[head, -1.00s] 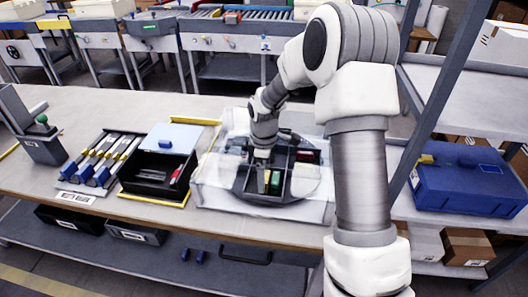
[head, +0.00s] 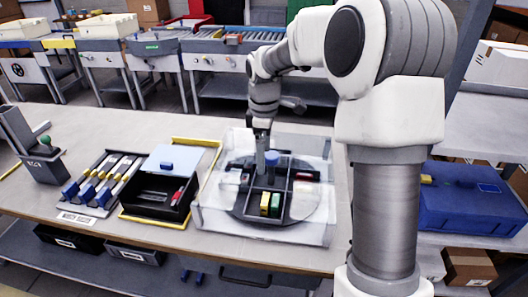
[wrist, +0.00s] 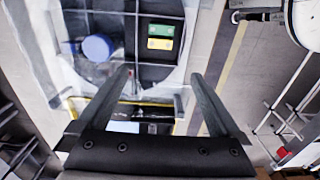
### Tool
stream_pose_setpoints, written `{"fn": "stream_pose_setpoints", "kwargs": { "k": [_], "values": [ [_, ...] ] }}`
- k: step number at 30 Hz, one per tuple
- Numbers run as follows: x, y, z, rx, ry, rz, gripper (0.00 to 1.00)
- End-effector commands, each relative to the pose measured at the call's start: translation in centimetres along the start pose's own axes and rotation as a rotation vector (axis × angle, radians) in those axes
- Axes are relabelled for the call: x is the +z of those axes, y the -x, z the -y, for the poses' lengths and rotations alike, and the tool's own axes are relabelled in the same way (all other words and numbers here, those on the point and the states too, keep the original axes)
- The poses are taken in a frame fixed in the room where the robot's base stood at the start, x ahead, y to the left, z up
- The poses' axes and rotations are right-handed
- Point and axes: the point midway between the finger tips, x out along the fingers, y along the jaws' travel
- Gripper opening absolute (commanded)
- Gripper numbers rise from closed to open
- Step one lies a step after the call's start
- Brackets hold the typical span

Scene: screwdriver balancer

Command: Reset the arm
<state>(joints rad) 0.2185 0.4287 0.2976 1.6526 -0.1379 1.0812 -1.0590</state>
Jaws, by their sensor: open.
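My gripper (head: 262,148) hangs above the round dark divided tray (head: 243,208), near its far side in the head view. In the wrist view my gripper (wrist: 158,76) has its two fingers spread wide with nothing between them. A yellow block (head: 265,203) and a green block (head: 276,204) stand side by side in one compartment of the tray. They also show in the wrist view as a yellow top (wrist: 160,44) and a green top (wrist: 161,30). A blue round-topped piece (head: 271,158) is at the tray's hub, close to the gripper in the head view.
A clear box (head: 208,221) surrounds the tray. To its left are a black bin (head: 150,204) with a light lid, a rack of blue-ended tools (head: 98,186) and a grey stand (head: 43,168). A blue case (head: 465,205) sits on the right shelf. The front table strip is clear.

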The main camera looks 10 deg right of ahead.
Motion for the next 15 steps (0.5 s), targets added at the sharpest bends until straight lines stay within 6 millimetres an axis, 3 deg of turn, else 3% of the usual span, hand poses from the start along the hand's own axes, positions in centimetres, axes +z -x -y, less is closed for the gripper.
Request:
{"fn": "stream_pose_setpoints", "kwargs": {
  "k": [10, 15],
  "values": [
    [0.0, 0.0, 0.0, 0.001, -0.001, 0.000, 1.00],
    [0.4, 1.6, 1.1, 0.030, -0.048, 0.003, 1.00]
  ]
}}
